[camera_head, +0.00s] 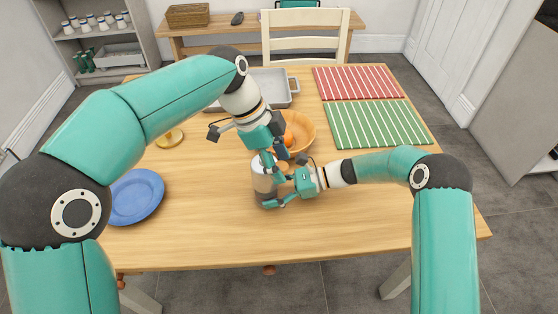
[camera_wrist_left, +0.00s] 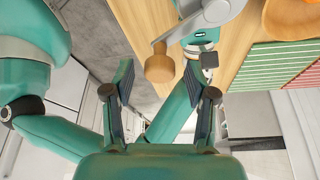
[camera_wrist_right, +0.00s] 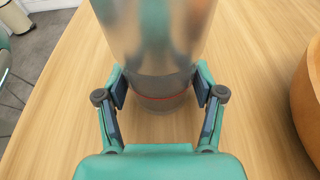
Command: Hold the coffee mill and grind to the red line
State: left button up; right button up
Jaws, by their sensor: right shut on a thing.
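The coffee mill (camera_head: 265,184) stands upright near the middle of the table; its shiny body fills the top of the right wrist view (camera_wrist_right: 155,45). A thin red line (camera_wrist_right: 163,97) runs around its lower part; I cannot tell any coffee level there. My right gripper (camera_head: 279,196) is shut on the mill, one finger on each side (camera_wrist_right: 161,88). The mill's crank arm (camera_wrist_left: 178,32) and wooden knob (camera_wrist_left: 159,68) show in the left wrist view. My left gripper (camera_head: 268,153) is over the mill, open, with the knob seen between its spread fingers (camera_wrist_left: 159,77).
An orange bowl (camera_head: 305,131) with orange fruit stands close behind the mill. A blue plate (camera_head: 135,197) lies at the left, a grey tray (camera_head: 272,82) at the back. Green (camera_head: 376,124) and red (camera_head: 357,83) striped mats lie at the right back. The front right table is clear.

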pick_arm(q)
jog(key=v, duration=1.1)
jog(key=shift+a+r, duration=0.3)
jog(key=shift+r, duration=0.05)
jog(key=shift+w, duration=0.1)
pick_arm(e)
jog(key=o, duration=0.9)
jog(key=shift+o, duration=0.2)
jog(key=shift+d, duration=0.1)
